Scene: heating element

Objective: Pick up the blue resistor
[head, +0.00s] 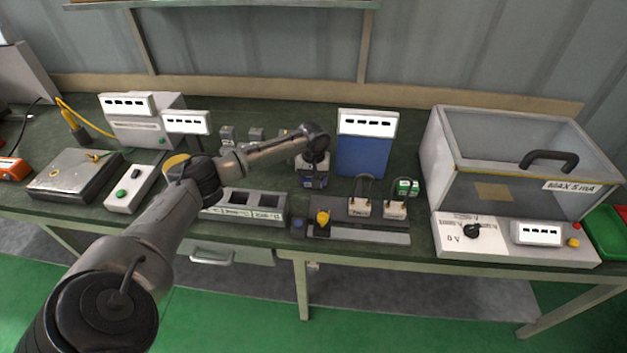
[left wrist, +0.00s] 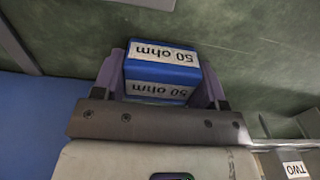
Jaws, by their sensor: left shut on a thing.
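The blue resistor (left wrist: 161,72) is a small block with white "50 ohm" labels, upside down in the left wrist view. My left gripper (left wrist: 162,86) has one finger on each side of it and is shut on it. In the head view the left gripper (head: 312,172) points down over the middle of the bench, in front of the blue box with a white display (head: 361,155). The resistor is small and partly hidden there, so I cannot tell if it touches the bench. My right gripper is not in view.
A grey tray with square slots (head: 258,205) lies left of the gripper. A dark board with two labelled terminal blocks and a yellow knob (head: 322,217) lies in front. A large transparent-walled box (head: 515,165) stands at right.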

